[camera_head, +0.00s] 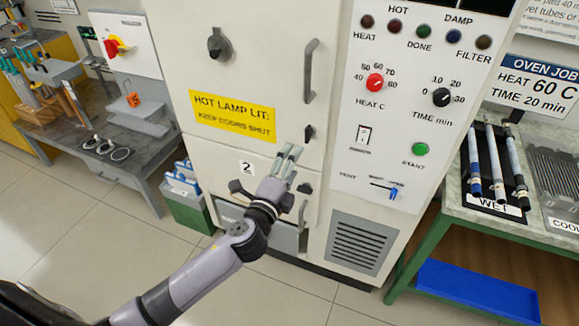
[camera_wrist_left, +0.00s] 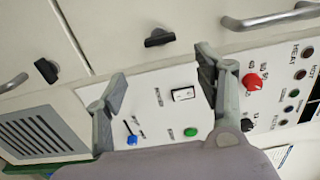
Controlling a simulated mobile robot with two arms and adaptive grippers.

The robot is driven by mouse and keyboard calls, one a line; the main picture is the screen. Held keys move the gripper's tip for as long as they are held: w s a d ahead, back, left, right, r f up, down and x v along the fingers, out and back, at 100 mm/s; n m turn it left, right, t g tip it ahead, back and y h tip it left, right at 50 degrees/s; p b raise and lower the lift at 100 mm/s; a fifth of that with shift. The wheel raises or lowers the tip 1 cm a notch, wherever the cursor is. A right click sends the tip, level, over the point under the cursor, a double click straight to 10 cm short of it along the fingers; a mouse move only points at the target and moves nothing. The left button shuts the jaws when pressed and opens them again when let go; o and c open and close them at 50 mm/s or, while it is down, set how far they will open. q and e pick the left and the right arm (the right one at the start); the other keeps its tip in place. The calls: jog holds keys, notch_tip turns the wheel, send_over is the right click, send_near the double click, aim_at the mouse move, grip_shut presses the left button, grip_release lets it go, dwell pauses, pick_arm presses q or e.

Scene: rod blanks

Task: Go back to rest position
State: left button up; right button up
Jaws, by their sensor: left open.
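My left gripper (camera_head: 289,153) is in front of the lower door of the cream oven cabinet (camera_head: 240,60), near the label "2". Its fingers are spread and nothing is between them. In the left wrist view the open gripper (camera_wrist_left: 160,90) faces the control panel, with the white rocker switch (camera_wrist_left: 183,94), the green start button (camera_wrist_left: 190,132) and the blue slider (camera_wrist_left: 132,140) seen beyond the fingers. I cannot tell whether it touches the cabinet. My right gripper is not in view.
A bench at the right holds several rods on the "WET" tray (camera_head: 509,208) and a cooling rack (camera_head: 560,175). A blue tray (camera_head: 478,295) lies below. A grey side table (camera_head: 140,146) and green bin (camera_head: 185,215) stand at the left. The tiled floor (camera_head: 80,240) is open in front.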

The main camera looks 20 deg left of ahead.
pick_arm(q)
jog(key=shift+s, duration=0.5)
jog(key=s+a+f+n+g, duration=0.2)
jog(key=s+f+g, duration=0.15)
jog(key=f, duration=0.85)
jog(key=s+a+f+n+g+y, duration=0.1)
jog(key=s+a+f+n+g, duration=0.2)
jog(key=f, duration=0.9)
jog(key=s+a+f+n+g, duration=0.15)
jog(key=s+f, duration=0.25)
jog(key=f, duration=0.7)
jog(key=s+f+n+g, duration=0.4)
jog(key=s+f, duration=0.9)
jog(key=s, duration=0.2)
jog(key=s+d+f+n+g, duration=0.1)
jog(key=s+f, duration=0.3)
jog(key=s, duration=0.7)
jog(key=s+d+f+n+g, duration=0.2)
jog(key=s+f+n+g, duration=0.2)
jog(key=s, duration=0.8)
jog(key=shift+s+f+n, duration=0.2)
jog(key=shift+f+n, duration=0.15)
jog(key=shift+f, duration=0.3)
